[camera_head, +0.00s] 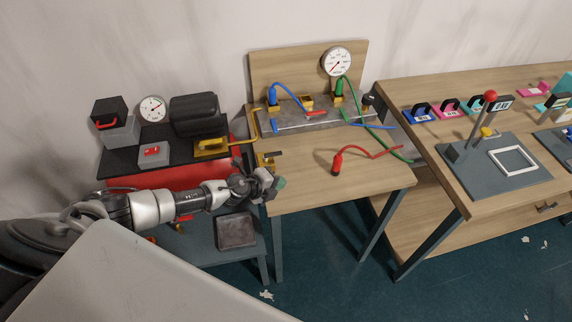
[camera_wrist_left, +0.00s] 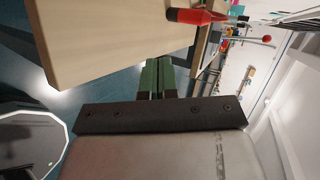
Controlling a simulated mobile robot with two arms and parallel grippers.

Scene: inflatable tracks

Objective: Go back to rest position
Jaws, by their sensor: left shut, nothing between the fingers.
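My left arm reaches in from the left in the head view. Its gripper (camera_head: 277,186) hangs by the near left corner of the middle wooden table (camera_head: 330,180). In the left wrist view the two green fingers (camera_wrist_left: 157,78) are together with nothing between them. The table (camera_wrist_left: 95,35) shows there at the upper left. A red hose end (camera_head: 336,165) lies on the table, and it also shows at the top of the wrist view (camera_wrist_left: 190,15). My right gripper is in neither view.
A red and black compressor bench (camera_head: 165,175) with a gauge (camera_head: 152,108) stands left. The middle table carries a gauge board (camera_head: 337,62) and blue (camera_head: 288,88), red and green hoses. A larger table (camera_head: 450,180) with a stand (camera_head: 480,125) is right. Dark floor (camera_head: 335,250) lies in front.

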